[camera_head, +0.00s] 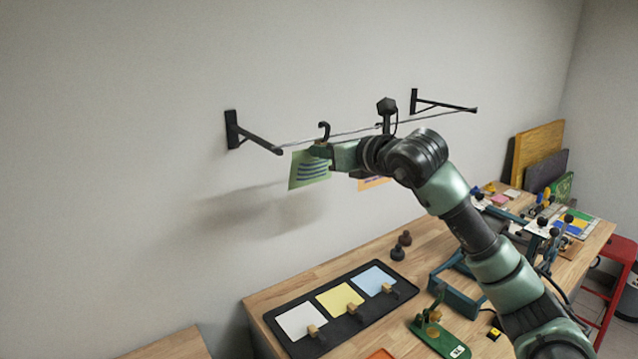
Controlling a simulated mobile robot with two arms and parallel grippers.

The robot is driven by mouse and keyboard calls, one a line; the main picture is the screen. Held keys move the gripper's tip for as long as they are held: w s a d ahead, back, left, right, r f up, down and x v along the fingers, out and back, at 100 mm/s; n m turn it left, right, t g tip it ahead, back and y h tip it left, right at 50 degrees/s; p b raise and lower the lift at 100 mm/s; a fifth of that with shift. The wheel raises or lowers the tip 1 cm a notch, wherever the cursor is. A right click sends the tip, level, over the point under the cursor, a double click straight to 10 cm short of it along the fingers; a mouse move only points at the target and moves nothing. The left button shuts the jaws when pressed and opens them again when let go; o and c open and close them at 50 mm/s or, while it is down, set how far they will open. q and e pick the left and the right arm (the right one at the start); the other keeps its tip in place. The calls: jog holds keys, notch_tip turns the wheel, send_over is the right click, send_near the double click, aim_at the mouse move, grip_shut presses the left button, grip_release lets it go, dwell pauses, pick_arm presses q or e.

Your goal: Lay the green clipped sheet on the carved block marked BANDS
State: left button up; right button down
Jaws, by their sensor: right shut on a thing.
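The green sheet (309,171) has dark blue wavy stripes and hangs in the air near the left end of a wire, with a black hook above its top edge. My right gripper (327,150) is shut at the top of this sheet, where its clip would be; the fingers hide most of the clip. I cannot tell whether the hook still touches the wire. No marking BANDS can be read, so I cannot pick out that carved block. My left gripper is not in view.
The wire (295,143) runs between two black wall brackets; an orange sheet (373,184) shows behind my right arm. On the wooden table, a black tray (343,334) holds white, yellow and blue sheets with small wooden pieces. A green tool (437,336) and dark knobs (398,252) stand nearby.

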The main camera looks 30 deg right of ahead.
jog(key=f+b+v, duration=0.1)
jog(key=b+v, duration=0.3)
jog(key=v, duration=0.2)
jog(key=shift+f, duration=0.25)
dwell(0.5)
